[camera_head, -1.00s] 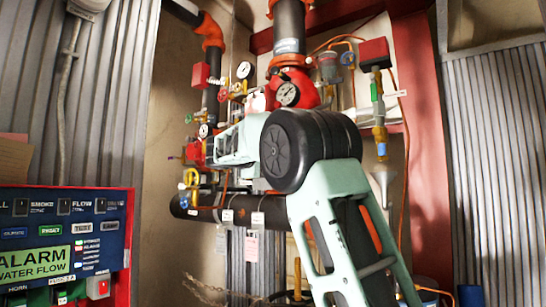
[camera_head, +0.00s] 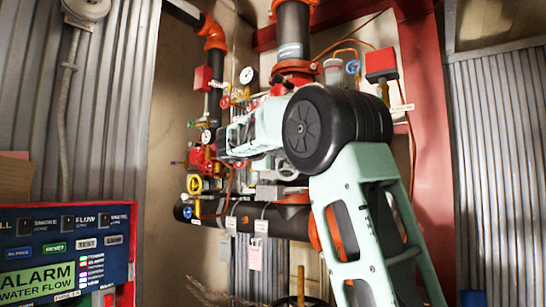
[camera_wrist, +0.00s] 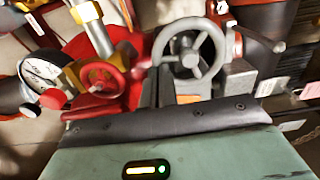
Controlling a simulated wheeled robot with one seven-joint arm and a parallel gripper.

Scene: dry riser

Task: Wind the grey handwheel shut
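The grey handwheel (camera_wrist: 188,50), a spoked ring, faces me just above centre in the wrist view. My gripper (camera_wrist: 158,72) points toward it. Its fingers look close together, with their tips near the wheel's lower left rim; I cannot tell whether they touch it. Nothing is seen held between them. In the head view my arm covers much of the valve cluster, and I cannot make out the grey wheel or the fingertips clearly there.
A red handwheel (camera_wrist: 100,78) and a pressure gauge (camera_wrist: 42,75) are close on the left in the wrist view. A yellow handwheel (camera_head: 194,184) sits above the black horizontal pipe (camera_head: 270,220). An alarm panel (camera_head: 65,250) stands at the lower left.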

